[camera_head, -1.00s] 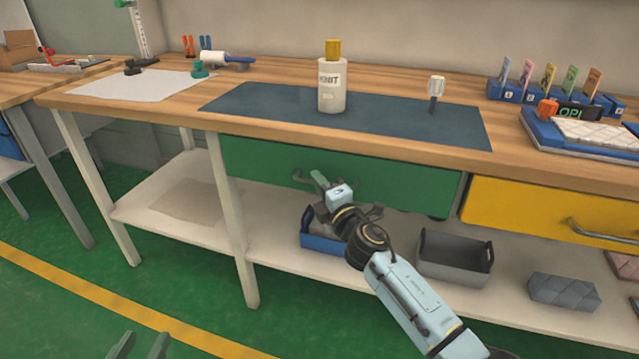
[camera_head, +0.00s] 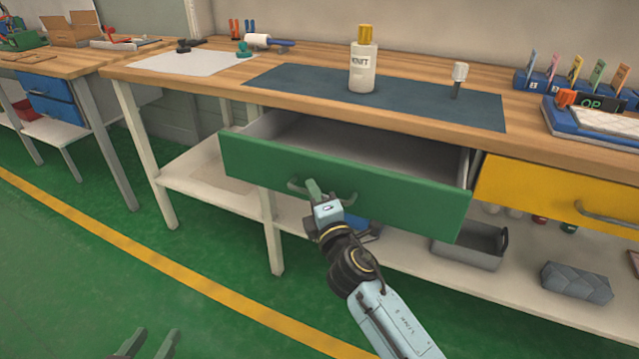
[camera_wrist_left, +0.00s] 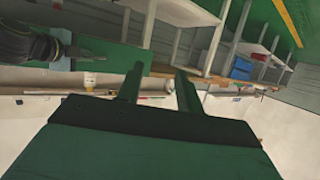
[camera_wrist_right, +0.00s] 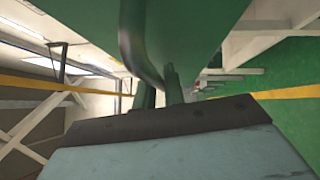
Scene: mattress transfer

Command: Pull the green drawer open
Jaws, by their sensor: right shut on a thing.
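The green drawer (camera_head: 400,197) stands pulled out from under the workbench, and its empty-looking grey interior (camera_head: 340,140) shows in the head view. Its curved metal handle (camera_head: 296,187) is on the front panel. My right gripper (camera_head: 315,190) is at the handle, shut on it. In the right wrist view the handle (camera_wrist_right: 135,45) runs down between the fingers (camera_wrist_right: 160,88). My left gripper (camera_head: 150,343) is low at the bottom left of the head view, away from the drawer, its two fingers apart and empty. They also show apart in the left wrist view (camera_wrist_left: 158,85).
A yellow drawer (camera_head: 540,195) is shut to the right. A white bottle (camera_head: 362,72) with a gold cap stands on the dark mat (camera_head: 300,85). A grey bin (camera_head: 465,250) and a grey block (camera_head: 577,283) are on the lower shelf. The floor in front is clear.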

